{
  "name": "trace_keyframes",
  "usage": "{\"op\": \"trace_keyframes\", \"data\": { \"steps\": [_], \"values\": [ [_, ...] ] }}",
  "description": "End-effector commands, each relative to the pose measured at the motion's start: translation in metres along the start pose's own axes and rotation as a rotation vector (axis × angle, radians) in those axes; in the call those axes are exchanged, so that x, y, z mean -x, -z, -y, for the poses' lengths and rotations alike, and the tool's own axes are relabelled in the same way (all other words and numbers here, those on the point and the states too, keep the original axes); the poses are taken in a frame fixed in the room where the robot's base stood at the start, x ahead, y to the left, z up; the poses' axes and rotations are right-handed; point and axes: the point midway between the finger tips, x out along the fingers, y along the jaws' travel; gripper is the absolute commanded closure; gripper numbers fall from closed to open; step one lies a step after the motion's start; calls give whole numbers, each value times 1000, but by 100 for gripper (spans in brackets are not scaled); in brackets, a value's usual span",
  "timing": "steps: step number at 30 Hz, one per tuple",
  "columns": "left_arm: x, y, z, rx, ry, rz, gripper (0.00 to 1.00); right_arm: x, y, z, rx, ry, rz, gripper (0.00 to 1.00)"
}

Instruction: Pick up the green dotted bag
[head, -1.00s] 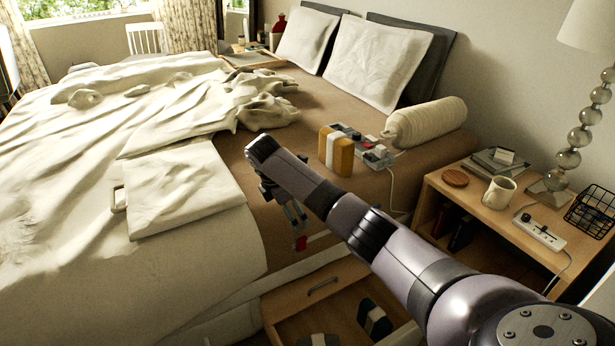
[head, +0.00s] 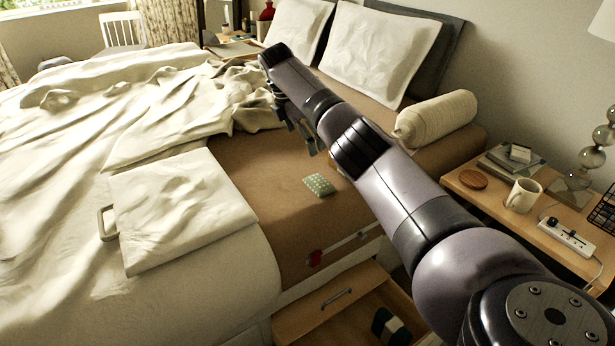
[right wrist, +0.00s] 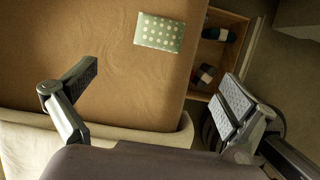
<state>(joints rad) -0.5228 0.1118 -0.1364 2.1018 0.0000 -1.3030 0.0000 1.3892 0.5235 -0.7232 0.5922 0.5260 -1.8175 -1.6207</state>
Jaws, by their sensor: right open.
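The green dotted bag (head: 320,185) is a small flat pouch with pale dots. It lies on the brown bed cover, and it also shows at the top of the right wrist view (right wrist: 160,33). My right gripper (head: 302,132) is above the bed, beyond the bag and up-left of it in the head view. In the right wrist view its fingers (right wrist: 160,98) are wide apart with nothing between them, and the bag is ahead of them, not touching. My left gripper is not in view.
An open wooden drawer (head: 335,308) under the bed holds dark rolled items. A bolster (head: 437,118) lies behind my arm. A nightstand (head: 478,208) with a mug (head: 523,195) stands at right.

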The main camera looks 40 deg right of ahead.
Motion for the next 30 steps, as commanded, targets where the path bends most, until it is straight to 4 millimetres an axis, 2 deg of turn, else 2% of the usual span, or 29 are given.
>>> {"op": "trace_keyframes", "data": {
  "steps": [5,18,21,26,30],
  "values": [
    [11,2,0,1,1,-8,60,-18,-1,1,-1,5,1,0],
    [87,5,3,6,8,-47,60,-105,0,1,0,4,0,0],
    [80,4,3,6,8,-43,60,-117,0,1,-1,3,0,0],
    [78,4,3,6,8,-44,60,-125,0,1,0,1,0,0],
    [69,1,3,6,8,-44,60,-144,1,2,-1,4,0,0]
  ]
}}
